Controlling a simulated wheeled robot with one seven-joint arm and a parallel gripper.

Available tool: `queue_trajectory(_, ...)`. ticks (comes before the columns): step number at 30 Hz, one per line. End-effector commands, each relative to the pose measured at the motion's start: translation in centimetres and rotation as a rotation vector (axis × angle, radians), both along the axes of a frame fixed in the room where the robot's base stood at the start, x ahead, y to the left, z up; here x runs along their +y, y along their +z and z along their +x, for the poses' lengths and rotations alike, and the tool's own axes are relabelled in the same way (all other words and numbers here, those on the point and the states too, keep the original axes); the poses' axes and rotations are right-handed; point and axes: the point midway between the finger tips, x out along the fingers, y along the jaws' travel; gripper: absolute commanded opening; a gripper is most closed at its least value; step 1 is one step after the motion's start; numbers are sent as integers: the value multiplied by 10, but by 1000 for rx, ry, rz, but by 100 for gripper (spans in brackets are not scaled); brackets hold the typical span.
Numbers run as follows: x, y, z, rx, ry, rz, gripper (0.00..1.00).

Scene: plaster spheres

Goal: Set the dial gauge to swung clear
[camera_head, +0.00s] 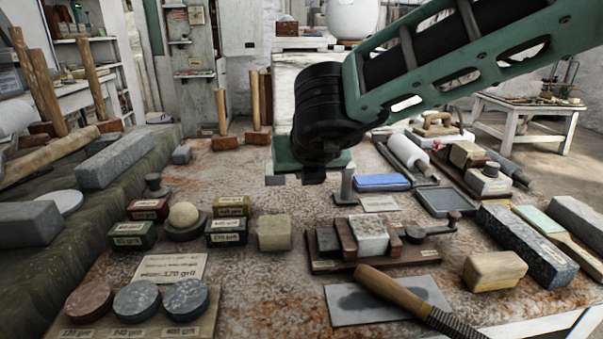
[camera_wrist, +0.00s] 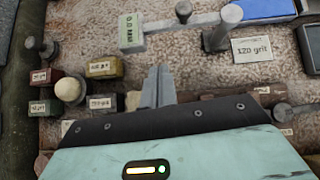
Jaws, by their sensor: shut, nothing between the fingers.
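The dial gauge (camera_wrist: 131,33) is a small grey-green block marked 0.0 MM, in the wrist view. It sits at the left end of a pale arm (camera_wrist: 190,24) with a dark knob on top. The arm runs to an upright post (camera_wrist: 222,28) on its right; the post also shows in the head view (camera_head: 347,186). The gauge lies over bare tabletop. My gripper (camera_wrist: 158,90) is shut and empty, just nearer than the gauge arm in the wrist view; contact cannot be told. In the head view my gripper (camera_head: 313,177) hangs left of the post and hides the arm.
A wooden fixture (camera_head: 325,266) holding a speckled stone block stands in front of the post. Small labelled blocks and a pale sphere (camera_head: 184,214) stand to the left. A blue block (camera_head: 382,182) and a label card (camera_wrist: 256,48) lie right of the post.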

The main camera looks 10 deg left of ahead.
Motion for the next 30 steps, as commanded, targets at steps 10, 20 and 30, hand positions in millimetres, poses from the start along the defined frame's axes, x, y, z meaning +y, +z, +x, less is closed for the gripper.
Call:
queue_trajectory(10,-12,37,-33,-1,0,0,0)
queue_trajectory(20,-14,41,-39,0,0,0,0)
queue_trajectory(30,-12,64,-41,-152,230,-104,0)
